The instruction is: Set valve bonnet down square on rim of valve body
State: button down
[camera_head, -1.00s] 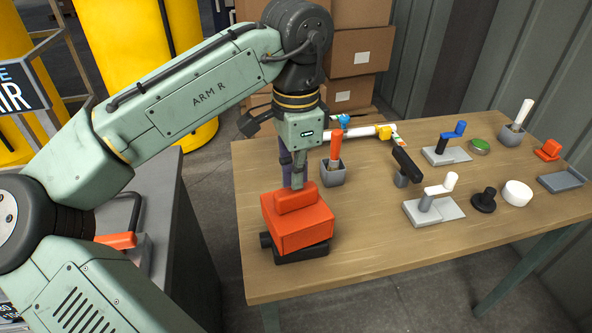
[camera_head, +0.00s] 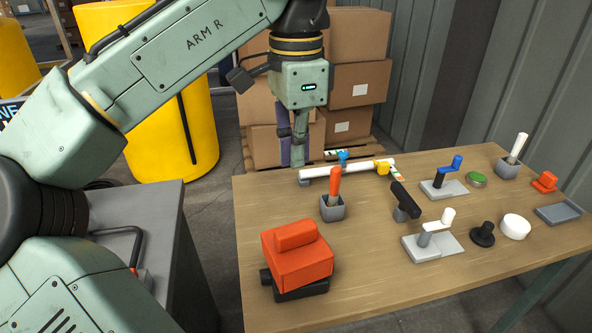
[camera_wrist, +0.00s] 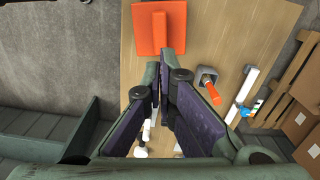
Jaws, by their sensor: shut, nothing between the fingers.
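The orange valve bonnet (camera_head: 297,257), a block with a raised grip on top, sits on the black valve body (camera_head: 302,290) at the table's front left corner. It looks roughly level, but I cannot tell whether it is exactly square on the rim, which it hides. My gripper (camera_head: 299,160) is shut and empty, raised above and behind the bonnet, clear of it. In the wrist view the bonnet (camera_wrist: 160,30) shows at the top, beyond my shut fingertips (camera_wrist: 163,60). The valve body is hidden there.
A grey holder with an orange-handled tool (camera_head: 333,207) stands behind the bonnet. A white pipe with blue and yellow valves (camera_head: 350,168) lies along the back. Lever fixtures (camera_head: 432,240), a black knob (camera_head: 483,234) and a grey tray (camera_head: 560,213) stand to the right. The table's front middle is clear.

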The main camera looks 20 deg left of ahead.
jog(key=shift+r, duration=0.25)
jog(key=shift+f, duration=0.1)
send_over(296, 229)
notch_tip(296, 229, down, 8)
jog(key=shift+w+r, duration=0.1)
notch_tip(296, 229, down, 6)
jog(key=b, duration=0.7)
jog(key=shift+r, duration=0.1)
jog(key=shift+f+b, duration=0.3)
jog(key=shift+f, duration=0.2)
